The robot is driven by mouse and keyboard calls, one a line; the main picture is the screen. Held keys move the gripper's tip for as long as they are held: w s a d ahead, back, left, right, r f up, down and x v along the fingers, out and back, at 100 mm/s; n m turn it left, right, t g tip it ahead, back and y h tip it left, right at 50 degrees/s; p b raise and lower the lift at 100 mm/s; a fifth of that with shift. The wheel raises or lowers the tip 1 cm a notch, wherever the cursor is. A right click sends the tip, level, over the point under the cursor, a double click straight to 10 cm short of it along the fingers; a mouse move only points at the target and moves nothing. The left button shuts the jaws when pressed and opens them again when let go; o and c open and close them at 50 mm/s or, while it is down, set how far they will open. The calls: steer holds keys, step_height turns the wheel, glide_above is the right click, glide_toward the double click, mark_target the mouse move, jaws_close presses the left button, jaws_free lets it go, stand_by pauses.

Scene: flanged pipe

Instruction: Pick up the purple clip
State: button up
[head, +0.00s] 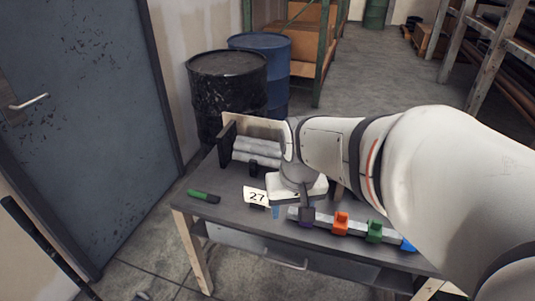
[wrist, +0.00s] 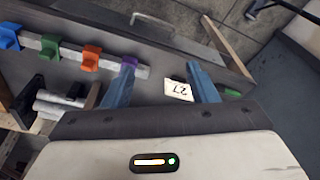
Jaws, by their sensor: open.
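The purple clip (head: 306,219) sits at the left end of a pale rail on the workbench, left of the orange clip (head: 341,223). In the wrist view the purple clip (wrist: 130,61) shows only partly, behind the tip of the left-hand blue finger. My gripper (head: 290,207) is over the bench at that end of the rail. Its two blue fingers stand apart in the wrist view (wrist: 160,66) with nothing held between them. Whether a finger touches the clip I cannot tell.
A green clip (head: 374,231) and a blue clip (head: 408,244) sit further along the rail. A white card marked 27 (head: 255,196) stands left of my gripper. A green-and-black marker-like item (head: 204,196) lies at the left. Grey pipes (head: 258,152) lie at the back.

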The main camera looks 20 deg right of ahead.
steer(key=w+d+f+m+g+b, duration=0.15)
steer(key=w+d+f+m, duration=0.35)
steer(key=w+d+f, duration=0.7)
steer(key=shift+g, duration=0.25)
steer(key=w+f, duration=0.1)
steer(key=f, duration=0.1)
steer(key=w+f, duration=0.1)
steer(key=f, duration=0.4)
steer(key=shift+w+d+f, duration=0.1)
steer(key=shift+w+f, duration=0.2)
steer(key=shift+w, duration=0.1)
steer(key=c, duration=1.1)
